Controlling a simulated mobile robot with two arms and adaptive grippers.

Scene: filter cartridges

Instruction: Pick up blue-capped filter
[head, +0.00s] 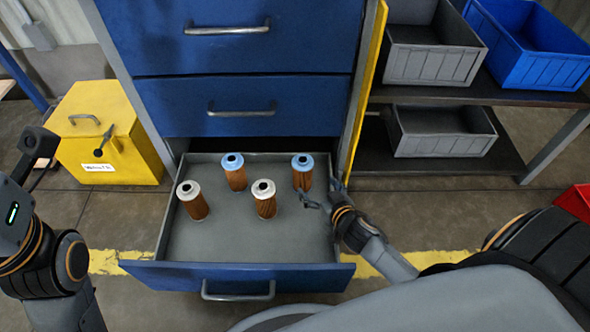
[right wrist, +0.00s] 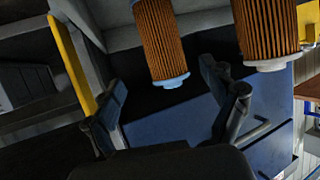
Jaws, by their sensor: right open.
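Two blue-capped filters with brown pleated bodies stand upright in the open drawer (head: 250,247). One is at the back right (head: 303,178), the other at the back left (head: 236,179). Two white-capped filters stand in front of them, one at the left (head: 195,204) and one in the middle (head: 266,205). My right gripper (head: 322,194) is open and empty, just beside the back-right blue-capped filter. In the right wrist view a blue-capped filter (right wrist: 165,40) is ahead, between the spread fingers (right wrist: 170,105), and a white-capped one (right wrist: 265,30) is to its right. My left gripper's fingers do not show.
The blue cabinet (head: 230,105) rises behind the drawer, with a yellow edge panel (head: 362,90) at its right. A yellow box (head: 110,125) stands at left. A shelf (head: 520,95) with grey bins (head: 432,65) and a blue bin (head: 535,60) stands at right.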

